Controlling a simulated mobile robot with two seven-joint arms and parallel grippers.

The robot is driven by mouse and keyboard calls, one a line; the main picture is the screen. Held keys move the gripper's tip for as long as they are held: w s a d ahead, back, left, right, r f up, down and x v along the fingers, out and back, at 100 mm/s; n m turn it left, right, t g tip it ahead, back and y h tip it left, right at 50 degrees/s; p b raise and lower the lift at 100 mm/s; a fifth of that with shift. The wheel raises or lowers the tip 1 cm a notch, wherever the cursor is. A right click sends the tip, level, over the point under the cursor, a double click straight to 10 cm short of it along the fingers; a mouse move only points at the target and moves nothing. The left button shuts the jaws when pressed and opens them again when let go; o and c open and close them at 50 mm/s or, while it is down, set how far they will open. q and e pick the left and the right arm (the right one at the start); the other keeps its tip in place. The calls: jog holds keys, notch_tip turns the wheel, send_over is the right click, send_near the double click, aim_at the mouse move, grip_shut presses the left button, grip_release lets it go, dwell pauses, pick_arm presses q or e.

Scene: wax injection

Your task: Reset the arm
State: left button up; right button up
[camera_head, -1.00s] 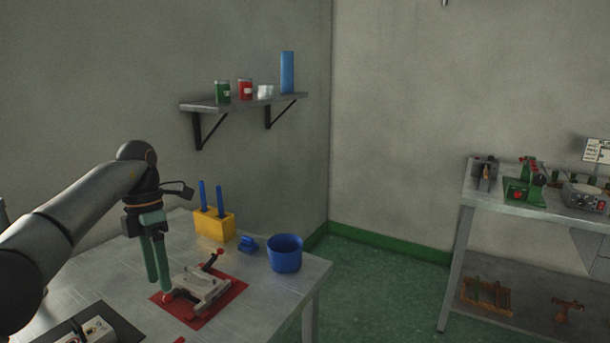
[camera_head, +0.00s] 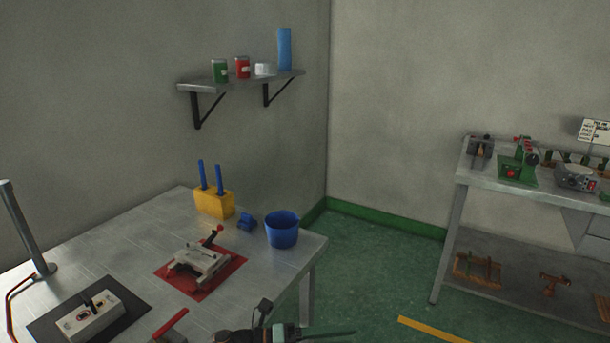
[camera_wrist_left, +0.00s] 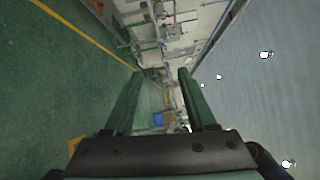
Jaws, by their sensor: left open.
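My left gripper (camera_head: 325,332) is low at the bottom edge of the head view, in front of the metal table's near right corner. Its green fingers point to the right, and most of the arm is cut off. In the left wrist view the two green fingers of my left gripper (camera_wrist_left: 160,76) stand apart with nothing between them. The floor and some blurred, tilted furniture show beyond them. My right gripper is in neither view.
The metal table (camera_head: 120,240) holds a grey clamp fixture (camera_head: 200,264) on a red mat, a blue bucket (camera_head: 283,230), a yellow block (camera_head: 214,204) with blue rods and a control box (camera_head: 92,318). A workbench (camera_head: 530,190) stands at right.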

pick_arm(q)
jog(key=s+a+f+n+t+y+p, duration=0.15)
jog(key=a+f+n+t+y, duration=0.4)
jog(key=n, duration=0.65)
jog(key=s+a+f+n+t+y+p, duration=0.1)
jog(key=s+a+f+n+t+y, duration=0.2)
jog(key=a+n+t+y, duration=0.7)
jog(key=s+a+f+n+g, duration=0.3)
jog(key=s+f+n+g, duration=0.1)
jog(key=s, duration=0.4)
jog(key=s+a+f+n+g, duration=0.4)
jog(key=s+f+n, duration=0.1)
jog(key=s+n, duration=0.2)
jog(key=shift+s+a+f+n+p, duration=0.3)
jog(key=shift+s+f+n, duration=0.1)
jog(key=shift+n, duration=0.1)
